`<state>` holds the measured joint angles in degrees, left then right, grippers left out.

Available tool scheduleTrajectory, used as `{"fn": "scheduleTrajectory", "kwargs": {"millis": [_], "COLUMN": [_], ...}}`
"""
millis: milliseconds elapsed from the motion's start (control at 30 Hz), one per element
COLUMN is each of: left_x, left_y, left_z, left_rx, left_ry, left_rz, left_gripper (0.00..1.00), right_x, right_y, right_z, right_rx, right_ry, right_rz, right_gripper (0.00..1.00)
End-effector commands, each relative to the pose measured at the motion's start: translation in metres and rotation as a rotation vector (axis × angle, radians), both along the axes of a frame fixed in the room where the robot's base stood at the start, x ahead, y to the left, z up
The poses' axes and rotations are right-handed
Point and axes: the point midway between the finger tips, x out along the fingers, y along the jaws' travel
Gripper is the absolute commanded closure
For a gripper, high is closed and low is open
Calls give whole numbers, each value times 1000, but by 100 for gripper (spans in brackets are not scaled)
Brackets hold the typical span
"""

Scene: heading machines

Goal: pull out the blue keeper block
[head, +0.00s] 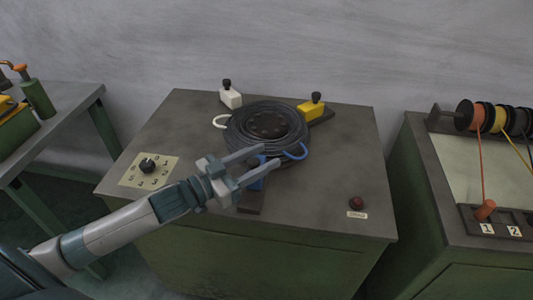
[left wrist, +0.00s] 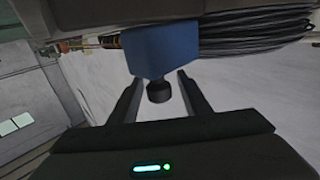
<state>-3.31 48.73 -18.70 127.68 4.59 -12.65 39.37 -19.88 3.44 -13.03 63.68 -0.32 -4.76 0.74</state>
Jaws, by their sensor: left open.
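The blue keeper block (head: 256,184) sits at the front of a black wire coil (head: 240,128) on the machine top, partly hidden by my left gripper. In the left wrist view the blue block (left wrist: 165,48) shows with its black knob (left wrist: 158,91). In the wrist view the knob lies between the two fingers, with gaps on both sides. My right gripper is not in view.
A white block (head: 230,98) and a yellow block (head: 310,109), each with a black knob, stand behind the coil. A dial (head: 147,166) is at left and a red button (head: 356,202) at front right. A spool bench (head: 425,150) stands to the right.

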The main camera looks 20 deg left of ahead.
Motion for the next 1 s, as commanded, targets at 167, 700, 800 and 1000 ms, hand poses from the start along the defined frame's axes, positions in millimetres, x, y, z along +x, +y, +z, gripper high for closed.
{"fn": "scheduleTrajectory", "kwargs": {"millis": [167,700,800,1000], "left_x": [11,15,15,13], "left_y": [-7,-10,-10,-11], "left_z": [1,0,0,0], "left_rx": [-1,0,0,-1], "left_ry": [-2,-1,-1,1], "left_rz": [0,-1,-1,-1], "left_gripper": [57,78,100,100], "right_x": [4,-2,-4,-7], "right_y": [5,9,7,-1], "right_z": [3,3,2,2], "right_rx": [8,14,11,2], "right_ry": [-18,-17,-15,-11], "right_rz": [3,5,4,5], "right_gripper": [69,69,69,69]}}
